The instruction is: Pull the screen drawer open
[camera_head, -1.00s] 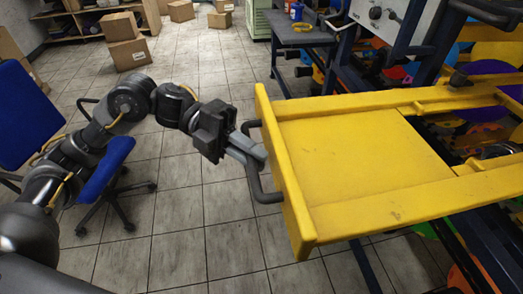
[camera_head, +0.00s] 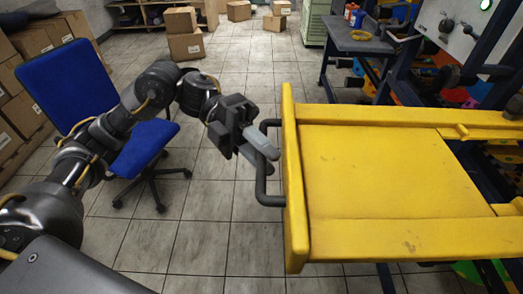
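The yellow screen drawer (camera_head: 385,175) is a flat tray with raised edges, on the right of the head view. Its front board (camera_head: 293,195) faces left and carries a dark loop handle (camera_head: 261,188). My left gripper (camera_head: 263,150) is at the upper part of this handle, its grey fingers overlapping the bar and pointing toward the front board. The fingers hide part of the bar, so I cannot tell whether they are closed on it. My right gripper is not in view.
A blue office chair (camera_head: 75,85) stands behind my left arm. Cardboard boxes (camera_head: 185,45) stand at the back and left. A dark side table (camera_head: 350,38) and a machine panel (camera_head: 460,30) are beyond the drawer.

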